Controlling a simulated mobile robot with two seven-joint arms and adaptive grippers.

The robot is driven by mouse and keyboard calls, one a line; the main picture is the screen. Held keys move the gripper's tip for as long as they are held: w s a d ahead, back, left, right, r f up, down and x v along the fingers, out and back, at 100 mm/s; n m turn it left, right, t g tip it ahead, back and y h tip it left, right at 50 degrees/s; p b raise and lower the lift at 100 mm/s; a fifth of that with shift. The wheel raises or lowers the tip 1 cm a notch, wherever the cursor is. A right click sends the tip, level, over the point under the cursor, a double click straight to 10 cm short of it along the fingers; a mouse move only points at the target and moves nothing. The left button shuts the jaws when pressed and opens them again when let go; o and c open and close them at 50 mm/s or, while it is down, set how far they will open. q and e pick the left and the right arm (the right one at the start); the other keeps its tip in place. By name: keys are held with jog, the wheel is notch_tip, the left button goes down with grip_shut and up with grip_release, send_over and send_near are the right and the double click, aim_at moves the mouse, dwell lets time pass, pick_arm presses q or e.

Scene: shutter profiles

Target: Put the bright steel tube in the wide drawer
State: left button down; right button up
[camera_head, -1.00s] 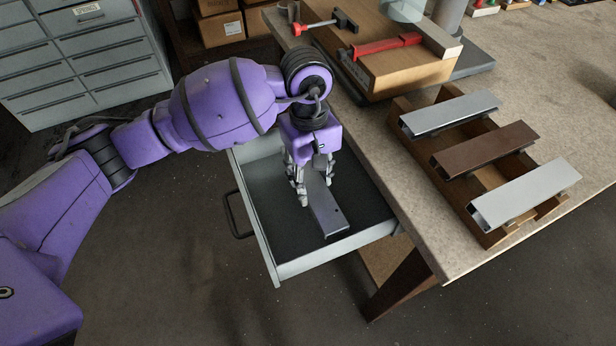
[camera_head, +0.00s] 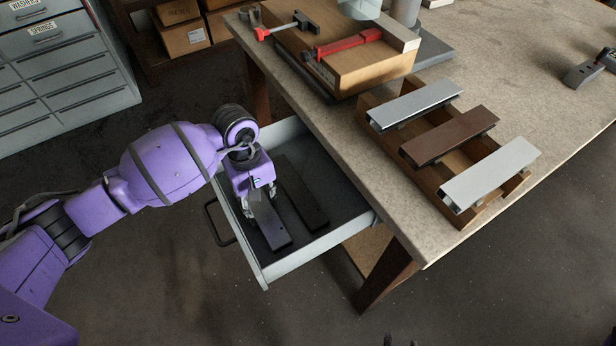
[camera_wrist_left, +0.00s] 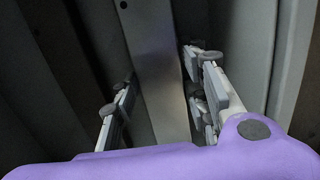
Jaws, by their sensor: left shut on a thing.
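The wide drawer (camera_head: 315,247) is pulled out from under the workbench, its grey rim showing and its floor dark. My left gripper (camera_head: 262,216) reaches down into it near the handle side, shut on a long grey profile (camera_head: 273,232). In the left wrist view this profile (camera_wrist_left: 155,65) runs between the fingers and has a hole near its far end. I cannot tell if it touches the drawer floor. In the shade I cannot tell for sure that it is the bright steel tube. A second dark profile (camera_head: 304,195) lies beside it. My right gripper is not in view.
On the workbench (camera_head: 340,150), a wooden rack (camera_head: 370,98) bears two silvery profiles (camera_head: 415,104) (camera_head: 490,173) and a brown one (camera_head: 450,136). Red clamps (camera_head: 346,42) lie behind it. A drawer cabinet (camera_head: 75,75) stands at the left. Small dark shapes at the bottom edge are unclear.

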pick_arm(q)
jog(key=shift+f, duration=0.15)
jog(key=c, duration=1)
grip_release()
jog(key=r, duration=0.8)
jog(key=w+r, duration=0.1)
jog(key=r, duration=0.3)
jog(key=shift+a+r, duration=0.15)
jog(key=shift+a, duration=0.25)
